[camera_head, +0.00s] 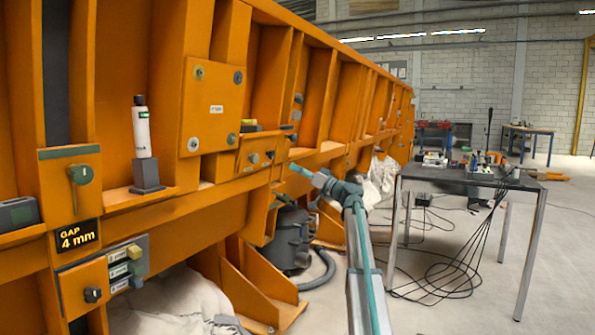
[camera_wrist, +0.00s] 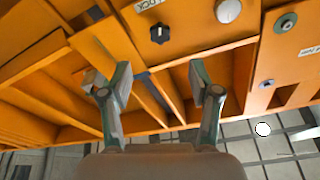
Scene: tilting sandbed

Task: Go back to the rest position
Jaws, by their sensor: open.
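My gripper (camera_head: 297,170) is at the end of my raised arm in the head view, right of centre, in front of the orange sandbed frame (camera_head: 220,200). It points left toward the frame and looks empty. In the wrist view my gripper (camera_wrist: 160,85) has its two fingers wide apart with nothing between them. Behind them are orange panels, a black knob (camera_wrist: 160,33) and a round grey button (camera_wrist: 228,11). The gap between the fingertips and the panels cannot be judged exactly.
A dark table (camera_head: 470,178) with tools and hanging cables stands to the right. A grey vacuum cleaner (camera_head: 288,240) with a hose stands below the frame. A white-and-black bottle (camera_head: 141,128) stands on a ledge at left.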

